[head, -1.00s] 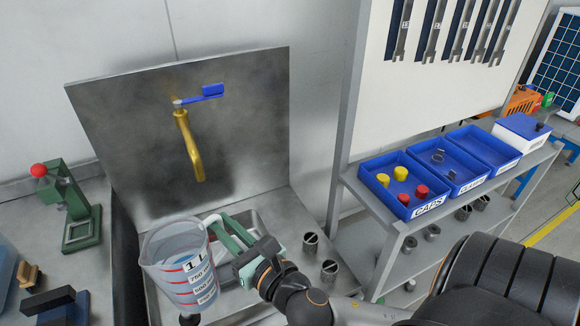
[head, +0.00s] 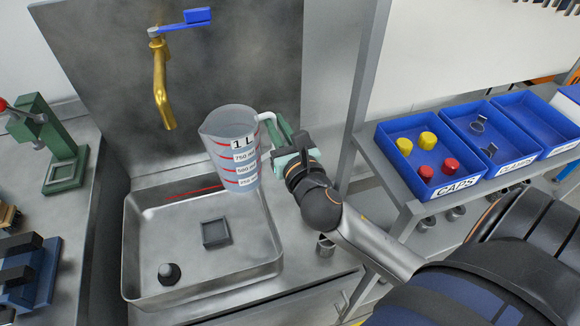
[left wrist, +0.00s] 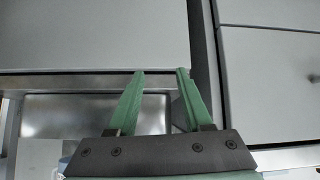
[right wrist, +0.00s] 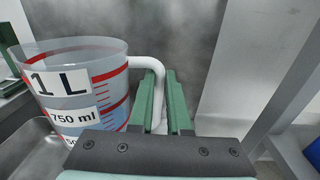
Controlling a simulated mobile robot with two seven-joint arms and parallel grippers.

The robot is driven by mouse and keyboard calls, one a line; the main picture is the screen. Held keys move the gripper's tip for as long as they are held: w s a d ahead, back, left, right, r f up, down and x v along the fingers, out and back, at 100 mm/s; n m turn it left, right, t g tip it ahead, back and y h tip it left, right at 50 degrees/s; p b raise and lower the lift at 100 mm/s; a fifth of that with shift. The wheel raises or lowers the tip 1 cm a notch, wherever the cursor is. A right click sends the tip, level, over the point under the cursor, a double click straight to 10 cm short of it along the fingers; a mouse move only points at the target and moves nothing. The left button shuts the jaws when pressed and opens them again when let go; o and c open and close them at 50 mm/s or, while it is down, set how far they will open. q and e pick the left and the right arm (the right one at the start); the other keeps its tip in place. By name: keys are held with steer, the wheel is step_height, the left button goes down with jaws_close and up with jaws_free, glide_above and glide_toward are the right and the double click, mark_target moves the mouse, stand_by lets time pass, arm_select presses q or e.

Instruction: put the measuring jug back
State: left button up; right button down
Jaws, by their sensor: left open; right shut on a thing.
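The measuring jug (head: 234,158) is translucent with red marks, a "1 L" label and a white handle. It is held upright above the right part of the sink, and bluish liquid seems to show inside. My right gripper (head: 277,137) is shut on the jug's handle. The right wrist view shows the jug (right wrist: 78,90) to the left and its white handle between the green fingers of the gripper (right wrist: 162,85). My left gripper (left wrist: 160,75) shows only in its own wrist view, open and empty, in front of grey panels.
A brass tap (head: 162,90) with a blue lever is behind. Blue bins (head: 440,192) stand on the right shelf. A green press (head: 60,150) stands left.

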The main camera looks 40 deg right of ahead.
arm_select(q)
steer(key=w+d+f+b, duration=0.2)
steer(key=d+f+b, duration=0.1)
steer(key=f+b, duration=0.4)
steer(key=shift+w+d+f+m+h+b, duration=0.15)
steer(key=shift+d+m+h+b, duration=0.2)
steer(key=shift+b, duration=0.7)
arm_select(e)
steer(key=w+d+f+h, duration=0.1)
steer(key=w+d+f, duration=0.2)
steer(key=d+f, duration=0.3)
steer(key=w+d+f+m+h, duration=0.1)
steer(key=w+d+f, duration=0.2)
steer(key=d+f, duration=0.3)
steer(key=w+d+f+m+g+h, duration=0.1)
steer(key=w+d+f, duration=0.2)
steer(key=d+f, duration=0.3)
steer(key=shift+w+d+f+h, duration=0.25)
steer(key=shift+d+f+h, duration=0.15)
steer(key=shift+d, duration=0.55)
arm_select(q)
steer(key=shift+a, duration=0.1)
